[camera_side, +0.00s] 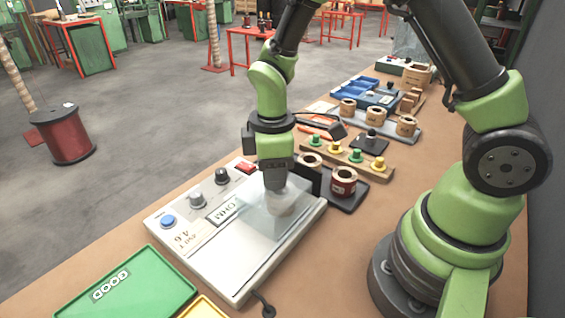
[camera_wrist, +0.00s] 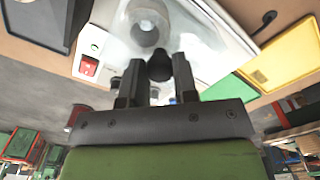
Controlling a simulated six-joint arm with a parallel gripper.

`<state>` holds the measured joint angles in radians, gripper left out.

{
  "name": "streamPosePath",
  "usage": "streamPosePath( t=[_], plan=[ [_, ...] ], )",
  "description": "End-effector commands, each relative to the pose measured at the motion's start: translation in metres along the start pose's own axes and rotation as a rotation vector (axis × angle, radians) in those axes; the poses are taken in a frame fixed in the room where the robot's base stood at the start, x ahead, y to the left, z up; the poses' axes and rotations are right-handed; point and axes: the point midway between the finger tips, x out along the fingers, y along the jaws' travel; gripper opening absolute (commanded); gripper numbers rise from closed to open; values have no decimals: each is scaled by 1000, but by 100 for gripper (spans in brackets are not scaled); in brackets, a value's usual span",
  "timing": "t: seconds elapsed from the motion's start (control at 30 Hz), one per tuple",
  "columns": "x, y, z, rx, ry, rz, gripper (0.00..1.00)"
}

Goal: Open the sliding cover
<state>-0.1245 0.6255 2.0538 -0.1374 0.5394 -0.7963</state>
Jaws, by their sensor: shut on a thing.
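The tester (camera_side: 215,262) is a pale box with a metal top, a small display, knobs and a blue button. A clear sliding cover (camera_side: 250,222) lies over part of its top; it also shows in the wrist view (camera_wrist: 205,42). A pale round coil (camera_side: 281,205) is seen hazily through the cover, and as a grey ring in the wrist view (camera_wrist: 147,24). My gripper (camera_side: 275,183) points down at the cover's far side. In the wrist view its fingers are shut on a black knob (camera_wrist: 160,66). The side view hides this knob.
A red switch (camera_side: 246,167) sits at the tester's far left corner. A dark tray with a red-wound coil (camera_side: 343,182) stands close on the right. A wooden rack of coloured pegs (camera_side: 346,160) lies behind. A green GOOD tray (camera_side: 125,290) and a yellow tray (camera_side: 202,308) are in front.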

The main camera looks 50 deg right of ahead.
Motion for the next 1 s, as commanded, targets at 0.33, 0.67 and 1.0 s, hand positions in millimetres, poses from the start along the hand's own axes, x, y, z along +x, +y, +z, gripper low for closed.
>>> streamPosePath(
  t=[0.33,0.67,1.0],
  plan=[
    [0,-62,-64,-10,7,5,0],
    [0,-70,-71,-3,7,4,0],
    [0,-70,-70,-2,5,3,52]
  ],
)
